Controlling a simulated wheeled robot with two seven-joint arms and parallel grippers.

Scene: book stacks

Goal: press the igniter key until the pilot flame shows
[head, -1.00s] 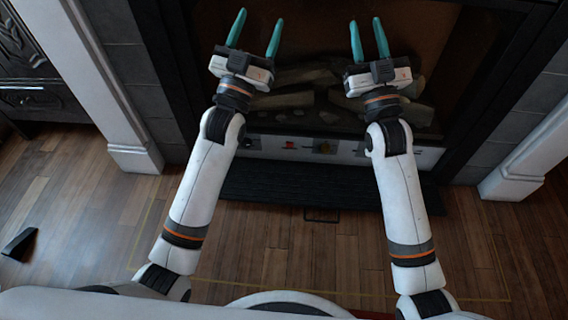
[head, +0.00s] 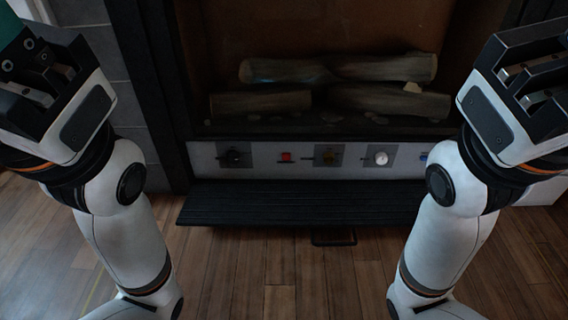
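A pale control strip (head: 262,158) runs under the gas fireplace opening. On it are a black knob (head: 233,157), a red button (head: 286,157), a brass-coloured control (head: 328,155), a white round knob (head: 381,158) and a blue piece (head: 424,156) partly behind my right arm. I cannot tell which is the igniter key. A faint bluish patch shows near the upper log's left end; I cannot tell if it is flame. My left gripper (head: 45,95) is at the left edge, my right gripper (head: 525,95) at the right edge. Their fingertips are out of frame; neither visibly touches a control.
Several logs (head: 340,69) lie in the firebox above the strip. A dark slatted panel (head: 300,203) juts out below it, with a black handle (head: 333,237) at its front. Wooden floor (head: 270,280) lies in front. The space between my arms is clear.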

